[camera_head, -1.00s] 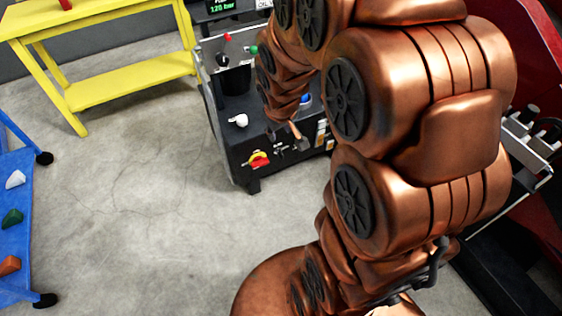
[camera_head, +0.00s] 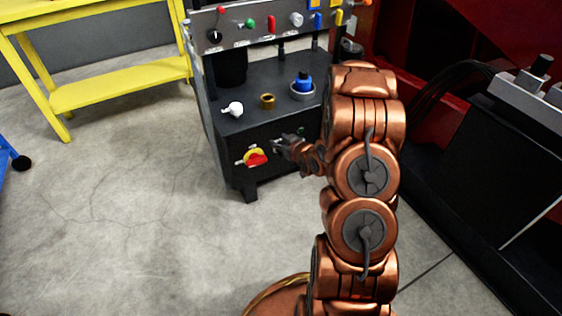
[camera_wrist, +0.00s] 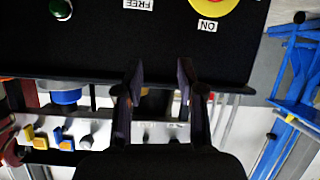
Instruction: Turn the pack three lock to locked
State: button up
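My gripper (camera_head: 284,148) is in front of the cabinet's dark front face in the head view. In the wrist view its two dark fingers (camera_wrist: 158,78) stand apart with nothing between them. An upside-down FREE label (camera_wrist: 137,4) shows at the top edge of the wrist view, beyond the fingertips. I cannot make out the pack three lock itself; it may be cut off above the wrist view and covered by my gripper in the head view. The cabinet (camera_head: 225,140) carries a red and yellow rotary switch (camera_head: 256,158), left of my gripper.
A green button (camera_wrist: 61,9) also sits on the cabinet front. A white knob (camera_head: 234,109), brass cylinder (camera_head: 267,101) and blue button (camera_head: 303,82) stand on its top. A yellow bench (camera_head: 120,92) is at left.

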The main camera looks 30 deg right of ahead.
aim_at(281, 153)
jog(key=s+d+f+m+t+b, duration=0.25)
jog(key=f+t+b, duration=0.35)
jog(key=f, duration=0.5)
jog(key=shift+g+h, duration=0.4)
jog(key=shift+g, duration=0.3)
jog(key=shift+w+d+r+b, duration=0.1)
jog(key=shift+w+d+b, duration=0.1)
jog(key=shift+w+b, duration=0.85)
jog(key=shift+w+d+r+b, duration=0.15)
jog(key=shift+w+b, duration=0.25)
jog(key=shift+w, duration=1.25)
jog(key=shift+w+d+r+b, duration=0.1)
jog(key=shift+w+d+b, duration=0.15)
jog(key=shift+w+b, duration=0.8)
jog(key=shift+w+p, duration=0.3)
jog(key=shift+p, duration=0.05)
jog(key=shift+c, duration=0.3)
grip_shut()
